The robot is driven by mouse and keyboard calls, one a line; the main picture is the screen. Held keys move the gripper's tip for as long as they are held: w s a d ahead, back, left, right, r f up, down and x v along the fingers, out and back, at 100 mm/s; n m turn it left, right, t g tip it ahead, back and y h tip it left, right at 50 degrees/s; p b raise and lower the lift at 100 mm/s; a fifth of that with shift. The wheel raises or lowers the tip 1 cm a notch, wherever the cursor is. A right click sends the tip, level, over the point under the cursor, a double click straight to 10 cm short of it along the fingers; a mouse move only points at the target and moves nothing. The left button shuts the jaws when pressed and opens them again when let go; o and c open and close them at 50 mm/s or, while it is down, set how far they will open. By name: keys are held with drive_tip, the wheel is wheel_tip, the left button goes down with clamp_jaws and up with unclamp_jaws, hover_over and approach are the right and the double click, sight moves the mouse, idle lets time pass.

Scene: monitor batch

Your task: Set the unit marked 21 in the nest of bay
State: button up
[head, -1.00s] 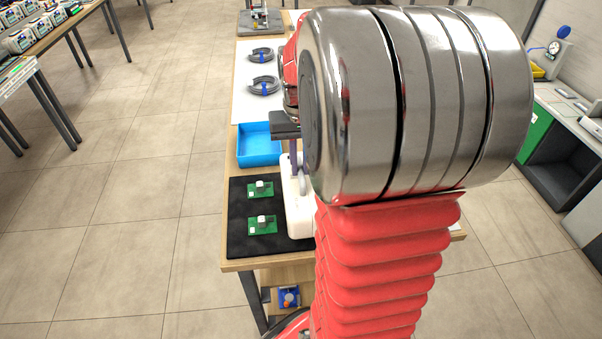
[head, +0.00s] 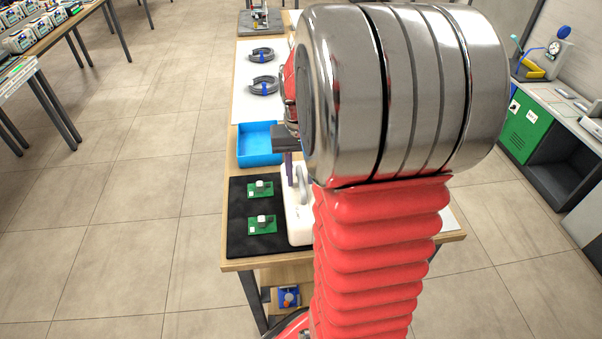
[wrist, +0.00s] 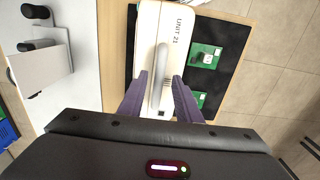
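A white unit (wrist: 173,58) marked UNIT 21, with a grey loop handle (wrist: 159,75), lies at the edge of a black mat (wrist: 234,50). It also shows in the head view (head: 298,227), partly hidden by my arm. My gripper (wrist: 160,76) is over the unit. Its purple fingers stand on either side of the handle, with a narrow gap on each side. In the head view my gripper (head: 288,165) is above the unit's far end. I cannot make out a bay nest for certain.
Two green boards (head: 262,224) lie on the mat left of the unit. A blue tray (head: 259,158) stands beyond it, with grey coils (head: 264,85) farther back. In the wrist view, a pale fixture with black knobs (wrist: 37,45) is left of the unit. My arm covers the table's right side.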

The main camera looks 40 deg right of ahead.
sight(298, 191)
drive_tip(key=shift+r, duration=0.1)
wheel_tip(298, 191, up, 12)
idle(0.6)
drive_tip(key=shift+a, duration=0.15)
idle(0.5)
drive_tip(key=s+a+n+t, duration=0.2)
drive_tip(key=s+a+n, duration=0.1)
drive_tip(key=a, duration=0.9)
drive_tip(key=s+a+f+n+t, duration=0.1)
drive_tip(key=s+a+n+t, duration=0.2)
drive_tip(key=a, duration=0.9)
drive_tip(key=shift+s+n+t, duration=0.3)
drive_tip(key=shift+s+n, duration=0.1)
drive_tip(key=shift+s, duration=0.8)
drive_tip(key=shift+s+f, duration=0.1)
